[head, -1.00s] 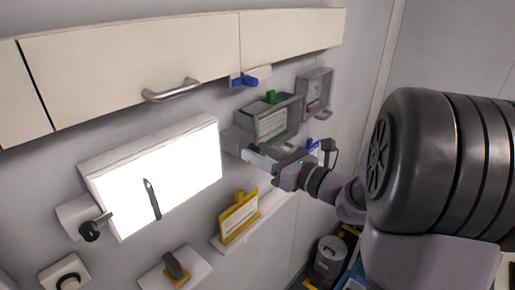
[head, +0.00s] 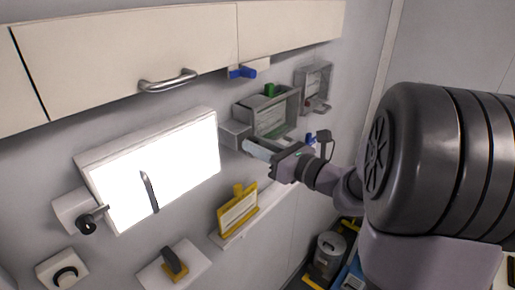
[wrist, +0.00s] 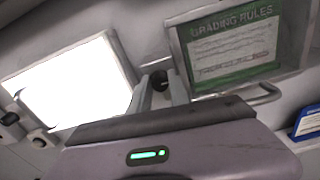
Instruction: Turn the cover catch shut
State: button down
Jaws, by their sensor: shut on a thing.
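The grey-framed case (head: 298,103) with a clear front over a green "GRADING RULES" sheet hangs on the wall; it also shows in the wrist view (wrist: 172,48). A small dark knob (wrist: 159,79), which looks like the cover catch, is at the case's left edge. My gripper (head: 247,146) reaches to the case's lower left. In the wrist view my gripper's two fingers (wrist: 160,92) stand on either side of the knob and are shut on it. The fingers hide part of the knob, so its turn angle cannot be told.
A bright white panel (head: 185,165) is on the wall to the left. A yellow-framed holder (head: 238,212) sits on a ledge below. A smaller grey box (head: 315,85) hangs to the right. Cabinets with a bar handle (head: 168,84) run above.

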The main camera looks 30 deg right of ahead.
jog(key=n+b, duration=1.7)
jog(key=b, duration=0.9)
jog(key=shift+f+b, duration=0.15)
jog(key=shift+b, duration=0.2)
jog(key=c, duration=1.2)
grip_release()
jog(key=shift+s, duration=0.1)
